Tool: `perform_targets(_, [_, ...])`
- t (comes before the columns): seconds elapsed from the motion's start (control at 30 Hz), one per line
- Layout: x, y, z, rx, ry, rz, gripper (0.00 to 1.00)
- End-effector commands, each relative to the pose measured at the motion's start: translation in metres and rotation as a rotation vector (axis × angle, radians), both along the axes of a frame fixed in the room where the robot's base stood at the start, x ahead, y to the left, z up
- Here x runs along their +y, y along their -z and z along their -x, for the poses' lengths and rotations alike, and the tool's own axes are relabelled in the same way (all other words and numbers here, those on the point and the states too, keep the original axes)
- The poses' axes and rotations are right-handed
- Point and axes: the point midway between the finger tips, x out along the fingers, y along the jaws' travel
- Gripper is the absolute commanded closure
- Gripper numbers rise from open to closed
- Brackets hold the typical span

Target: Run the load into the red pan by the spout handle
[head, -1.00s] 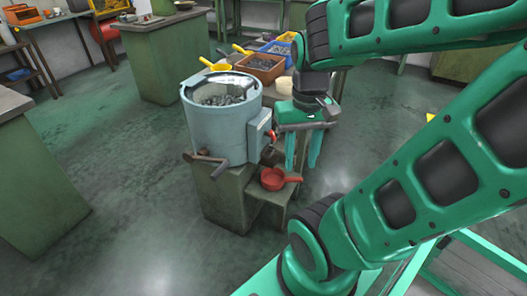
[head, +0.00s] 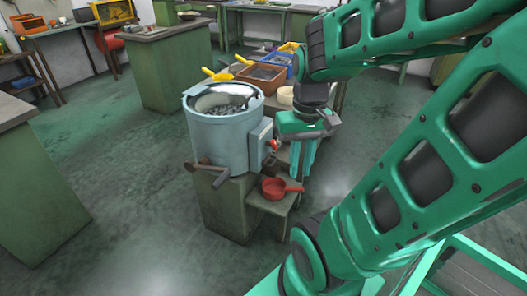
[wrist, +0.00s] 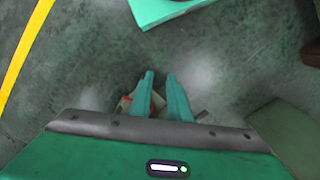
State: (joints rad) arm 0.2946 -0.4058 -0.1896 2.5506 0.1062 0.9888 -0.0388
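The pale blue round drum (head: 222,143) stands on a green pedestal. Its open top shows the load (head: 226,107), grey small pieces. A box-like spout (head: 260,143) is on its right side, with a small red handle (head: 274,146). The red pan (head: 274,189) sits below on a low green step, its handle pointing right. My gripper (head: 300,172) hangs fingers down, just right of the spout and above the pan's right side. In the wrist view its fingers (wrist: 160,76) are parted with nothing seen between them. Contact with the handle cannot be told.
A crank lever (head: 210,170) sticks out at the drum's lower front. Behind stand a brown tray (head: 262,76), a yellow scoop (head: 217,74) and a cream bowl (head: 286,95). Green cabinets stand left and back. The floor in front is clear.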

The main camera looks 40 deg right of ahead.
Motion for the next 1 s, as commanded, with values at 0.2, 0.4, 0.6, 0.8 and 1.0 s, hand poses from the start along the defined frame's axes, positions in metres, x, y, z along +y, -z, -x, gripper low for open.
perform_targets(0.2, [-0.019, 0.037, -0.043, 0.001, -0.048, -0.051, 0.83])
perform_targets(0.4, [-0.034, 0.079, -0.078, -0.036, -0.08, -0.128, 0.83])
perform_targets(0.6, [-0.048, 0.124, -0.109, -0.103, -0.088, -0.227, 0.83])
perform_targets(0.8, [-0.059, 0.169, -0.135, -0.206, -0.064, -0.336, 0.83])
perform_targets(1.0, [-0.07, 0.21, -0.159, -0.341, -0.004, -0.445, 0.83])
